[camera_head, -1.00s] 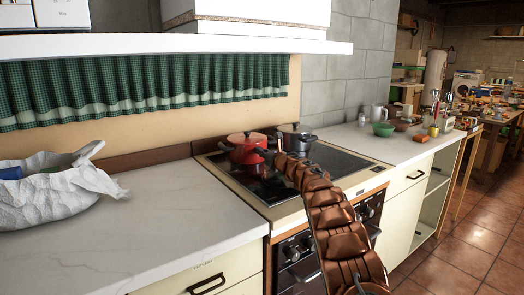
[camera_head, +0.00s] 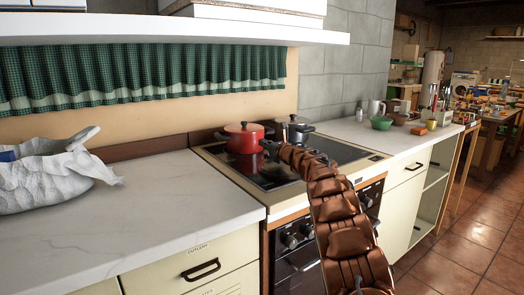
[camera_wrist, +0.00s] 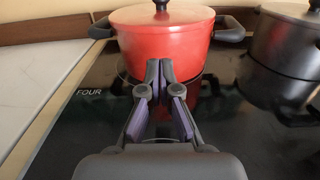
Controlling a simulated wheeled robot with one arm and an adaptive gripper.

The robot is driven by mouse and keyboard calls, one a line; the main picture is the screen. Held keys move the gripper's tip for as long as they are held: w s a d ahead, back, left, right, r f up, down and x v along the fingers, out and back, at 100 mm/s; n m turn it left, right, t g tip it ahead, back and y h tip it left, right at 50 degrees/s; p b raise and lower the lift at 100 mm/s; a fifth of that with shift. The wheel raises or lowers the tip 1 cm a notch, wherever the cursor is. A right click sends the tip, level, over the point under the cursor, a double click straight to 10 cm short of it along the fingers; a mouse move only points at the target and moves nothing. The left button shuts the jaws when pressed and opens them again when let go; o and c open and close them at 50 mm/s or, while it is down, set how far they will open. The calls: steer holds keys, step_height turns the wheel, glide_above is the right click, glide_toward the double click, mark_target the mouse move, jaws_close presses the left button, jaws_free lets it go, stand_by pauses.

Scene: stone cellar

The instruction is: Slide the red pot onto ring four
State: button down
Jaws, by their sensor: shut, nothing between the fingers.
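The red pot (camera_head: 243,138), with a lid and dark side handles, stands upright at the back left of the black glass hob (camera_head: 337,150). In the wrist view the red pot (camera_wrist: 185,48) is straight ahead. My gripper (camera_wrist: 160,72) is shut and empty, its fingertips low in front of the pot's near side; I cannot tell whether they touch it. In the head view my arm covers most of the gripper. The label FOUR (camera_wrist: 89,92) is printed on the glass left of my fingers. Part of a ring outline shows around the pot's base; the rest is hidden.
A dark pot (camera_wrist: 287,55) stands close on the right of the red pot; in the head view it (camera_head: 293,128) has a shiny lid. White worktop lies left of the hob with a crumpled white bag (camera_head: 50,180). A green bowl (camera_head: 381,123) stands on the right-hand worktop.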

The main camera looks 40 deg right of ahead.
steer(key=shift+s+f+b, duration=0.15)
steer(key=shift+s+b, duration=0.55)
steer(key=shift+s, duration=1.05)
steer(key=shift+s+b, duration=0.5)
steer(key=shift+s, duration=2.5)
steer(key=shift+a, duration=0.1)
